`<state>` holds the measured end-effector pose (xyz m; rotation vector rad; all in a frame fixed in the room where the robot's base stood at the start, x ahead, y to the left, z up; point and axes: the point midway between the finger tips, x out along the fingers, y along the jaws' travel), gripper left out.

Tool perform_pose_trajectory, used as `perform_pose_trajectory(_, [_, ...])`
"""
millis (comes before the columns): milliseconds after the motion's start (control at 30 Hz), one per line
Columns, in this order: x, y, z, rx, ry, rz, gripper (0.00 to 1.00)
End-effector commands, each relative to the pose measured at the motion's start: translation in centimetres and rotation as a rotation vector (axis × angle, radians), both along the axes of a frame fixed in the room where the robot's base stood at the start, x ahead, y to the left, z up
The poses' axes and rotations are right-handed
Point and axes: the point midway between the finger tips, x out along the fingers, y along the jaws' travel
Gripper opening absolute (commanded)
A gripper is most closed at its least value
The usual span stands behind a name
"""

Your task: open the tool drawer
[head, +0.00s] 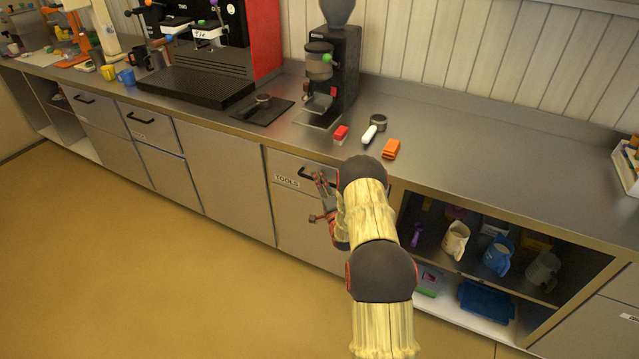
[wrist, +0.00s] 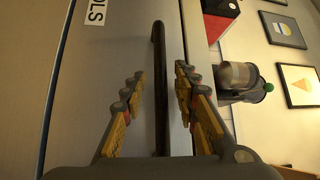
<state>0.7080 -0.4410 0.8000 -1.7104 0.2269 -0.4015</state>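The tool drawer (head: 284,167) is in the counter front, left of my arm in the head view, with a white "TOOLS" label (head: 287,181). It looks shut, its front level with the cabinet face. Its dark bar handle (head: 308,176) is partly hidden by my gripper (head: 320,198). In the wrist view, the handle (wrist: 160,85) runs lengthwise between the two fingers of my gripper (wrist: 160,77). The fingers are spread, with a visible gap on each side of the bar. Part of the label (wrist: 95,12) shows at the top left.
An open shelf (head: 480,275) with mugs lies right of my arm. The floor (head: 130,270) before the drawers is clear.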

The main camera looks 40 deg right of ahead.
Motion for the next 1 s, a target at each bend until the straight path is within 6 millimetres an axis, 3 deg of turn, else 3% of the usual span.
perform_pose_trajectory(167, [0.02,0.00,0.04,0.000,0.000,0.000,0.30])
perform_pose_trajectory(700, [-0.01,0.01,0.01,0.000,0.000,0.000,0.00])
perform_pose_trajectory(1000, [-0.03,0.02,-0.05,0.000,0.001,0.000,0.00])
